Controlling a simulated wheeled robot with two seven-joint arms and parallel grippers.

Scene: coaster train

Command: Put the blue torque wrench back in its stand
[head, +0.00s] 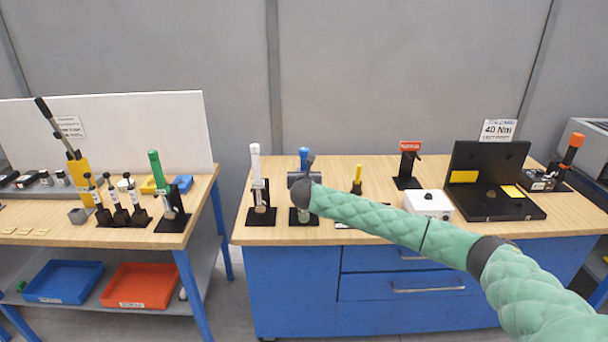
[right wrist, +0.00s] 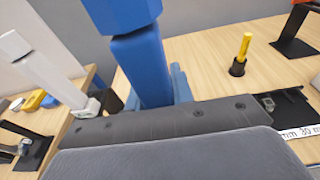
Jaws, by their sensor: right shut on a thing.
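The blue torque wrench (head: 304,153) is upright at the left part of the right-hand workbench, its blue top showing above my right gripper (head: 303,180). That gripper is shut on it. In the right wrist view the wrench's blue handle (right wrist: 143,62) rises behind the dark gripper body (right wrist: 170,125). A black stand base (head: 296,221) lies directly below the gripper. The gripper hides the wrench's lower part, so I cannot tell whether it touches or sits in the stand. My left gripper is not in view.
A white-handled wrench (head: 255,165) in its own stand is close on the left. A small yellow-handled tool (head: 357,178) stands to the right. A white box (head: 428,204) and black case (head: 486,170) are farther right. A green-handled tool (head: 155,168) stands on the left bench.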

